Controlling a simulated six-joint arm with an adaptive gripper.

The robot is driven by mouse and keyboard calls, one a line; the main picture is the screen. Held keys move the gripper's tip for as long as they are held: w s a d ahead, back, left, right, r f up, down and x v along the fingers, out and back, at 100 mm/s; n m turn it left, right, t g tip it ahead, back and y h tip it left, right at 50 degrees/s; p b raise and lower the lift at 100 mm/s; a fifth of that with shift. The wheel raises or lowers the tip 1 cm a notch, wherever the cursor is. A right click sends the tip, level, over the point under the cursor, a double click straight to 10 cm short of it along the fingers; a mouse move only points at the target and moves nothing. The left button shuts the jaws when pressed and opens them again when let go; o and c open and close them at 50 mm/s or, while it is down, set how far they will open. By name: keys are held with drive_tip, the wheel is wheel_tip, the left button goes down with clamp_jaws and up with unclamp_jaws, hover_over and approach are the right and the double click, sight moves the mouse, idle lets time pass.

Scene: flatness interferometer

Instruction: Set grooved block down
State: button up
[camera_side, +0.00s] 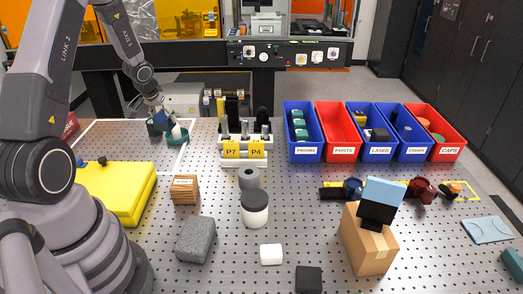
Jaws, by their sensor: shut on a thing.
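My gripper (168,122) is at the upper left, over the white-outlined area of the perforated table. It is shut on a small pale piece (176,131), seen at its tip. The piece is too small to show whether it has grooves. A dark teal round thing (177,140) shows just below the piece; I cannot tell whether they touch. A brown block (185,190) with horizontal lines across its front stands on the table, nearer the camera and apart from my gripper.
A yellow case (117,192) lies at the left. A rack (243,160) with yellow labels stands at the centre, with blue and red bins (304,151) to its right.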

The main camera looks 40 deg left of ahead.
drive_tip(key=w+d+r+m+h, duration=0.1)
drive_tip(key=w+d+r+m, duration=0.1)
drive_tip(key=d, duration=0.9)
drive_tip(key=w+d+r+m, duration=0.1)
drive_tip(key=w+d+r, duration=0.2)
drive_tip(key=d, duration=0.8)
drive_tip(key=w+d+r+m+h, duration=0.1)
drive_tip(key=w+d+r+m, duration=0.1)
drive_tip(key=d, duration=0.9)
drive_tip(key=shift+s+f+n+y, duration=0.6)
drive_tip(key=shift+f+n, duration=0.8)
drive_tip(key=shift+f, duration=2.05)
drive_tip(key=shift+t, duration=0.3)
drive_tip(key=w+f, duration=0.3)
drive_tip(key=w, duration=0.1)
drive_tip(key=w+d+f, duration=0.1)
drive_tip(key=w+f, duration=0.2)
drive_tip(key=w, duration=0.1)
drive_tip(key=w+f, duration=0.3)
drive_tip(key=w, duration=0.2)
drive_tip(key=shift+d+f, duration=0.1)
drive_tip(key=shift+d, duration=0.1)
drive_tip(key=shift+w+f, duration=0.15)
drive_tip(key=shift+f, duration=0.1)
drive_tip(key=shift+w+f, duration=0.2)
drive_tip(key=shift+f, duration=1.5)
